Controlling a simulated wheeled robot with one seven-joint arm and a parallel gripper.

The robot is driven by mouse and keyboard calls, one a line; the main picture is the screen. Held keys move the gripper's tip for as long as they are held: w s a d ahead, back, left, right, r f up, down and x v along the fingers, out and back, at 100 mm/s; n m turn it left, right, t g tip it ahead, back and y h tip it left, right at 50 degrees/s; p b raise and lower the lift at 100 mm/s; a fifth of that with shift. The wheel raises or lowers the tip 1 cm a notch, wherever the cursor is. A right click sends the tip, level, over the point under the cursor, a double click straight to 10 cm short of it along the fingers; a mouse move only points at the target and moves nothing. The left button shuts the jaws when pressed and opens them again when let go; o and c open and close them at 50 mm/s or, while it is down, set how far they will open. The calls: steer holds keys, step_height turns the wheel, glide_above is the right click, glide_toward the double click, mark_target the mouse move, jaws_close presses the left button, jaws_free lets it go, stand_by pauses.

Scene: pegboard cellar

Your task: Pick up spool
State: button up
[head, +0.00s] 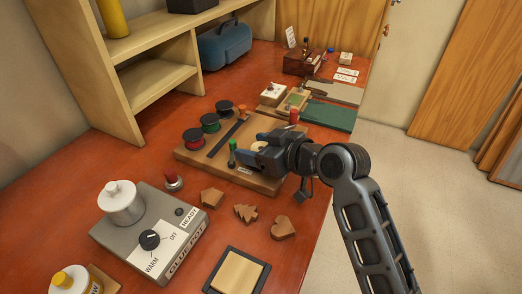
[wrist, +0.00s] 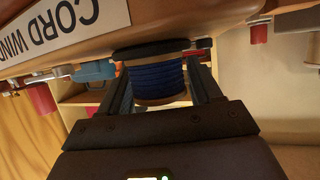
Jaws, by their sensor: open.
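A spool of blue cord (wrist: 157,78) shows in the wrist view, with a dark flange at its upper end in the picture and a pale one at its lower end. It sits between the two fingers of my open gripper (wrist: 160,92); whether either finger touches it I cannot tell. In the head view my gripper (head: 242,156) is low over the right part of a wooden board (head: 215,165). The blue spool cannot be made out clearly there, behind or between the fingers. Red (head: 193,139) and green (head: 210,123) spools stand in a row on the board's left part.
A label (wrist: 65,32) reading "CORD WIND" shows in the wrist view. Wooden shapes (head: 246,213) and a grey hotplate-like box (head: 150,235) lie nearer. A blue case (head: 225,45) stands behind.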

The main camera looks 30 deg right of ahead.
steer(key=shift+w, duration=0.1)
steer(key=c, duration=0.8)
